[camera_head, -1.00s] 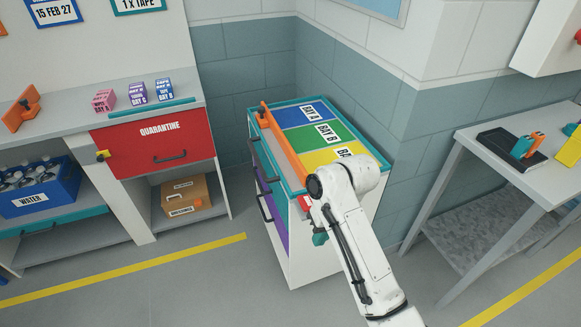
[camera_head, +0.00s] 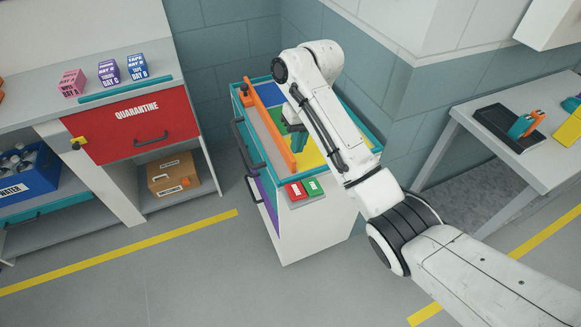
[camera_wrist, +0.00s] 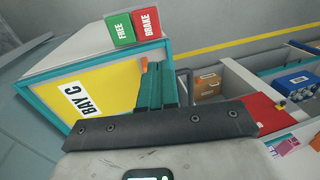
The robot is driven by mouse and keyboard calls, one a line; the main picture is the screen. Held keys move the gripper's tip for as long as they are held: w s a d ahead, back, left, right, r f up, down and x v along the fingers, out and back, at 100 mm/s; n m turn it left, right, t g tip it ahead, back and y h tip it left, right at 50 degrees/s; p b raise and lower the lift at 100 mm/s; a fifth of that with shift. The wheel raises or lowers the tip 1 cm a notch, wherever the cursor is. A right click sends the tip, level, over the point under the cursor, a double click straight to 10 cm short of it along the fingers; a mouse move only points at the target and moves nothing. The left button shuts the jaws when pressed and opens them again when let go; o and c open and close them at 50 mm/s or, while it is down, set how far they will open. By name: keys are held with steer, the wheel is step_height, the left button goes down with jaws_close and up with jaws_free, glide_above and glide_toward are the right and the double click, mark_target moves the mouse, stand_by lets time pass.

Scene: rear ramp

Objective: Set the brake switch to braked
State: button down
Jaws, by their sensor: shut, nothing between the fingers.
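The brake switch has a red BRAKE half (camera_head: 296,191) and a green FREE half (camera_head: 313,187) on a small ledge at the near end of the cart (camera_head: 310,235). In the wrist view the red BRAKE half (camera_wrist: 148,24) and green FREE half (camera_wrist: 119,29) lie beyond my fingertips. I cannot tell which half is pressed in. My gripper (camera_head: 298,142) has teal fingers, shut and empty, over the cart's top, apart from the switch. The wrist view shows my gripper (camera_wrist: 156,66) over the top's edge, pointing toward the switch end.
An orange bar (camera_head: 268,128) runs along the cart top's left side. The yellow BAY C panel (camera_wrist: 95,91) lies beside my fingers. A side table (camera_head: 510,150) stands right, the red QUARANTINE drawer (camera_head: 135,125) left. The floor (camera_head: 190,280) in front is clear.

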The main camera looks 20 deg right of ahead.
steer(key=b, duration=0.5)
glide_toward(287, 187)
steer(key=f+p, duration=0.1)
steer(key=f, duration=0.2)
steer(key=a+f+p, duration=0.1)
steer(key=f, duration=0.2)
steer(key=shift+w+a+f, duration=0.1)
steer(key=shift+a+f, duration=0.1)
steer(key=shift+f, duration=0.15)
steer(key=shift+a+f+h+p, duration=0.3)
steer(key=shift+a+h+p, duration=0.3)
steer(key=shift+h, duration=0.3)
steer(key=shift+a+f+h, duration=0.25)
steer(key=shift+f+h, duration=0.25)
steer(key=shift+h, duration=0.3)
steer(key=shift+a+f, duration=0.1)
steer(key=shift+f, duration=0.25)
steer(key=shift+r, duration=0.1)
